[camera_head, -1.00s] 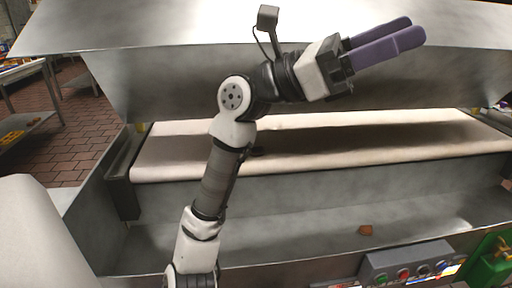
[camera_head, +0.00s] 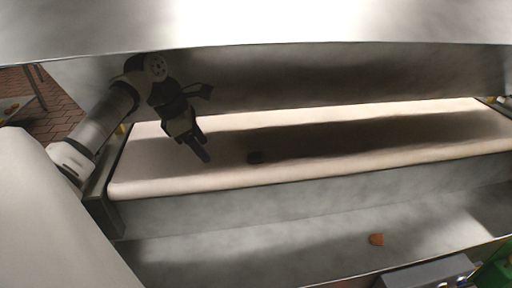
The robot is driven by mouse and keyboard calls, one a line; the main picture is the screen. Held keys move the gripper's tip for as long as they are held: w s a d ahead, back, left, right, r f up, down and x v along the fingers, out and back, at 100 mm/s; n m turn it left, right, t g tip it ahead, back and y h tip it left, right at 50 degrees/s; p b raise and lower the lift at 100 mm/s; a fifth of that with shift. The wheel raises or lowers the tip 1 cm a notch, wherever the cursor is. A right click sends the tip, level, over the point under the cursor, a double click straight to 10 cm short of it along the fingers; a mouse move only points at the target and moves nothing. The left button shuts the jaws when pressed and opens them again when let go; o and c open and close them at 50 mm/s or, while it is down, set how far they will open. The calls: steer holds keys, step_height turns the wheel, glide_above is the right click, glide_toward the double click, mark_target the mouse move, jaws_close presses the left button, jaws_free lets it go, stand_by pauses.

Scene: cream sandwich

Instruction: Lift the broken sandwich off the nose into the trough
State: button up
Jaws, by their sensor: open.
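A small dark piece (camera_head: 255,157), which looks like the broken sandwich, lies on the pale conveyor belt near its front edge, in the shadow. A small orange-brown piece (camera_head: 376,239) lies in the metal trough (camera_head: 250,245) below the belt. My gripper (camera_head: 204,152) is over the left part of the belt, pointing down and a little to the right. It is to the left of the dark piece and apart from it. It looks dark in the shade and its finger gap is hard to make out; nothing shows in it.
A metal hood (camera_head: 300,30) overhangs the pale belt (camera_head: 160,180). A grey control box (camera_head: 430,274) stands at the front right, beside a green object (camera_head: 495,272). The belt right of my gripper is largely clear.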

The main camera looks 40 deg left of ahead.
steer(key=shift+a, duration=0.15)
steer(key=p, duration=0.3)
glide_above(257, 156)
steer(key=s+a, duration=0.2)
steer(key=shift+s+d, duration=0.1)
steer(key=shift+s, duration=0.05)
steer(key=shift+p+x, duration=0.6)
steer(key=shift+x, duration=2)
steer(key=c, duration=1)
